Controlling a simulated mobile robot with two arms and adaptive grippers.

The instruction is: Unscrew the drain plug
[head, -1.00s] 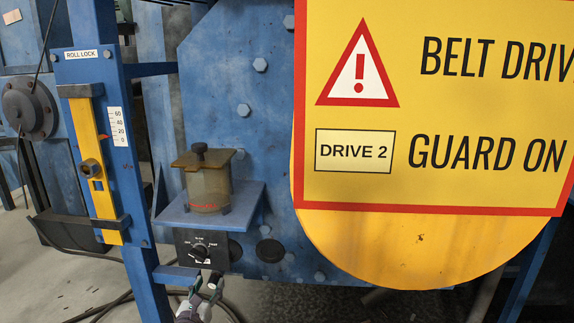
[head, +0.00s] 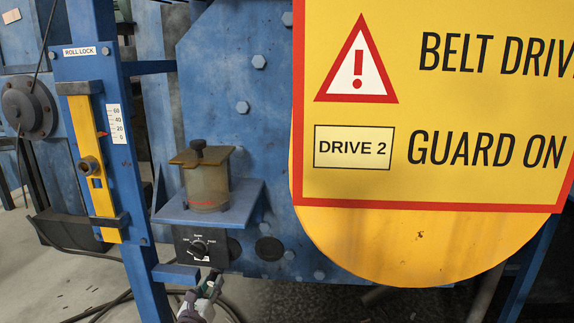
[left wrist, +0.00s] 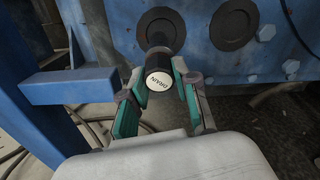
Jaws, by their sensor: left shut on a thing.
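The drain plug (left wrist: 158,75) shows in the left wrist view as a dark cylinder with a white end face marked DRAIN. It points toward the camera from in front of a round dark port (left wrist: 161,27) in the blue panel. My left gripper (left wrist: 158,80) is shut on the plug, with one green-lined finger on each side. I cannot tell how deep the plug sits in the port. In the head view my left gripper (head: 214,279) is at the bottom, below the control box, and the plug is not clearly visible. My right gripper is not in view.
The black control box (head: 202,245) with a knob is just above my gripper. A blue bracket (left wrist: 68,85) juts out left of the gripper. A second dark round cover (left wrist: 234,25) is right of the port. The yellow belt guard (head: 420,240) fills the right side.

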